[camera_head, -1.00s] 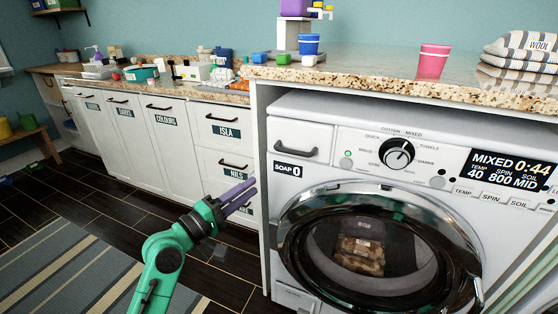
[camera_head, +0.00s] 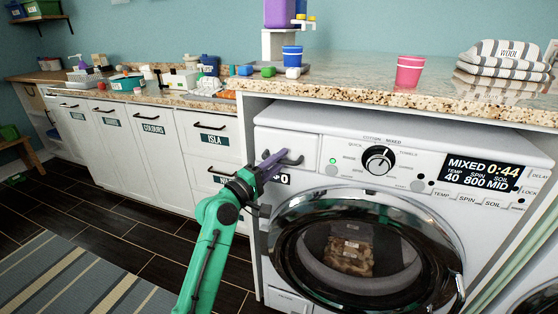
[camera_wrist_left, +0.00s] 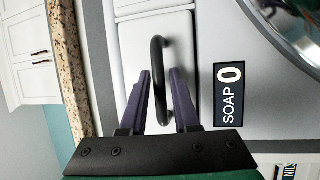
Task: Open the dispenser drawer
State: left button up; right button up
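The dispenser drawer (camera_head: 290,138) is at the upper left of the white washing machine and looks closed, flush with the panel. Its dark bar handle (camera_head: 292,160) is partly hidden by my left gripper (camera_head: 272,161). In the left wrist view the handle (camera_wrist_left: 160,85) stands between the two purple fingers of my left gripper (camera_wrist_left: 160,73), one on each side. The fingers are apart, with gaps visible beside the bar. The drawer front (camera_wrist_left: 185,45) and the SOAP label (camera_wrist_left: 229,93) also show there. My right gripper is not in view.
The round washer door (camera_head: 350,245) is below the drawer and its dial (camera_head: 379,159) is to the right. A granite counter (camera_head: 400,92) overhangs the machine, bearing a pink cup (camera_head: 409,71) and a blue cup (camera_head: 292,56). White cabinets (camera_head: 150,150) stand at left.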

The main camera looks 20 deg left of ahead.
pick_arm(q)
grip_shut()
dwell(1.4)
